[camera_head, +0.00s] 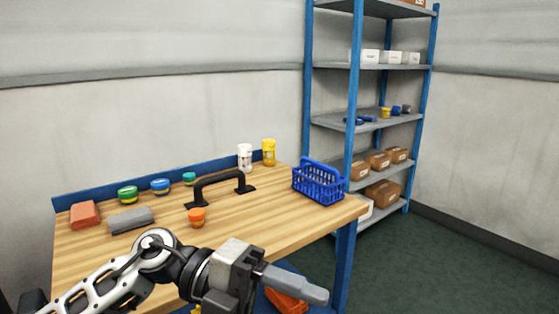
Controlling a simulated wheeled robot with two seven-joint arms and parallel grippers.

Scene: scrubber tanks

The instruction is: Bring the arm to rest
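My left arm comes in from the lower left, in front of the workbench (262,205). My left gripper (312,292) is at the bottom centre, in front of the bench's near edge, and points right. Its fingers look like one grey bar from this side, so I cannot tell whether they are apart or hold anything. My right gripper is not in view.
On the bench are a blue basket (318,183), a black handle (220,184), an orange cup (197,217), a grey block (131,220), a red-brown block (85,214), and several small containers. A blue shelf rack (372,124) stands behind right. Floor at right is clear.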

